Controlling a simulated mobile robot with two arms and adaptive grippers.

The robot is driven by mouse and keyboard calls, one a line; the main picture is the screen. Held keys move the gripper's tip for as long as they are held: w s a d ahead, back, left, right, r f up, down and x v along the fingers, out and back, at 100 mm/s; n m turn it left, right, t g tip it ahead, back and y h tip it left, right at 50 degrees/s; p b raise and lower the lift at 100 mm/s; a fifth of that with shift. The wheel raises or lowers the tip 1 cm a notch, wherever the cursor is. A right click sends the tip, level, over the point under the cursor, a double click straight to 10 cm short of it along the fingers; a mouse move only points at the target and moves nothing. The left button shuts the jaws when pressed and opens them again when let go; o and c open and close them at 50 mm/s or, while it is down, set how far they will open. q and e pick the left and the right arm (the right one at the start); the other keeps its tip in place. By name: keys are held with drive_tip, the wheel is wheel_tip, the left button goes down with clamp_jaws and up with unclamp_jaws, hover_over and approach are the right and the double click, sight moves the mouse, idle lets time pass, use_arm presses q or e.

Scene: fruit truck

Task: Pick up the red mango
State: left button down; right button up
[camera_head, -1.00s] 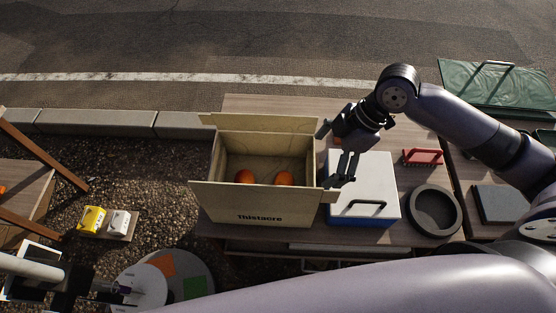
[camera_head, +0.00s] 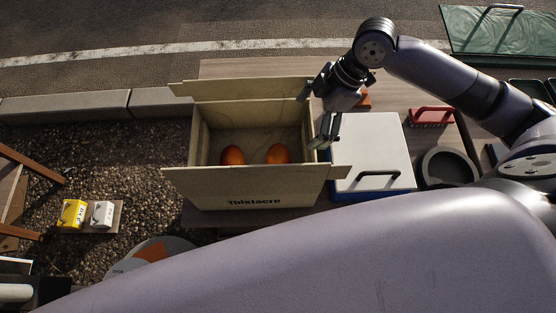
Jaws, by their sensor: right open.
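Two orange-red round fruits lie inside an open cardboard box (camera_head: 250,187), the left fruit (camera_head: 233,156) and the right fruit (camera_head: 277,154). I cannot tell for certain which is the red mango. The box flaps are folded outward. My right gripper (camera_head: 313,118) is open and empty at the box's right side, with its fingers near the right wall. It is apart from both fruits. My left gripper is not in view.
A white-lidded cooler (camera_head: 368,140) stands right of the box. A red-handled brush (camera_head: 431,115) and a dark round bowl (camera_head: 447,167) lie further right. Yellow (camera_head: 72,213) and white (camera_head: 102,214) cartons stand at the left. My large arm link covers the lower foreground.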

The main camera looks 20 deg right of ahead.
sight(282, 154)
drive_tip(key=p+x, duration=0.2)
drive_tip(key=x, duration=0.9)
drive_tip(key=shift+s+a+f, duration=0.1)
drive_tip(key=shift+a+f, duration=0.1)
drive_tip(key=shift+f, duration=0.1)
drive_tip(key=p+x, duration=0.2)
drive_tip(key=x, duration=0.2)
drive_tip(key=shift+s+a+f, duration=0.1)
drive_tip(key=shift+a+f, duration=0.25)
drive_tip(key=shift+f, duration=0.3)
drive_tip(key=shift+c, duration=0.5)
drive_tip(key=c, duration=0.8)
